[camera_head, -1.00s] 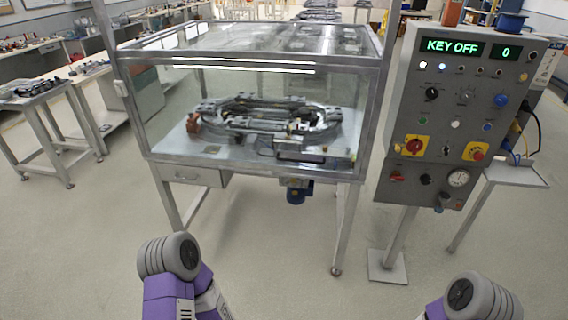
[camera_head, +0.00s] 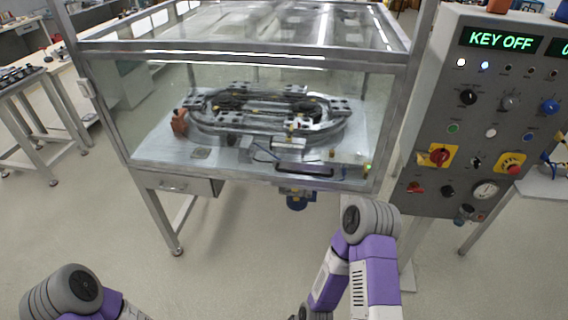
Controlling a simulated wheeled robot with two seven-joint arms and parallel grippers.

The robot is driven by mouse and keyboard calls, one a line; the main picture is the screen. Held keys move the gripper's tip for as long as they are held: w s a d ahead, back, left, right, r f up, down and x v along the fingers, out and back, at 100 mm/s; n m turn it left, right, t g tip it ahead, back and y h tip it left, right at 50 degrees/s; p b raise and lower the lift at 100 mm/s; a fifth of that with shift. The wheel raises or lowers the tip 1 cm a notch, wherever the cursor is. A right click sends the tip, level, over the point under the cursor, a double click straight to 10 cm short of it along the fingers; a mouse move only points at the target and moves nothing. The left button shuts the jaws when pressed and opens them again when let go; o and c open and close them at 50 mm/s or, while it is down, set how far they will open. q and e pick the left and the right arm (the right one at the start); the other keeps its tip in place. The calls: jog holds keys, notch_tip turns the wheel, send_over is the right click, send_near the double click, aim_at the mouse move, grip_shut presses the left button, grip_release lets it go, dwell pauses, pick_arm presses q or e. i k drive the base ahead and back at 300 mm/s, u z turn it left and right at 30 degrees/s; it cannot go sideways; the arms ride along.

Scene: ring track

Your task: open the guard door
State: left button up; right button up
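The guard door (camera_head: 240,110) is the clear front panel of a metal-framed enclosure around the ring track. It appears shut, standing upright across the front of the frame. A dark bar (camera_head: 303,170), which looks like a handle, lies low at the right of the panel. Behind the panel the oval ring track (camera_head: 262,112) sits on a light plate. Parts of both my arms show at the bottom of the view, in front of and below the enclosure. Neither of my grippers can be made out, and nothing of mine is seen touching the door.
A grey control panel (camera_head: 480,115) stands at the right, its display reading KEY OFF. A metal table (camera_head: 30,100) is at the left. Open floor (camera_head: 90,235) lies in front.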

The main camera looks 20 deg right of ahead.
aim_at(399, 71)
jog(key=z, duration=0.55)
jog(key=i, duration=0.85)
jog(key=z, duration=0.85)
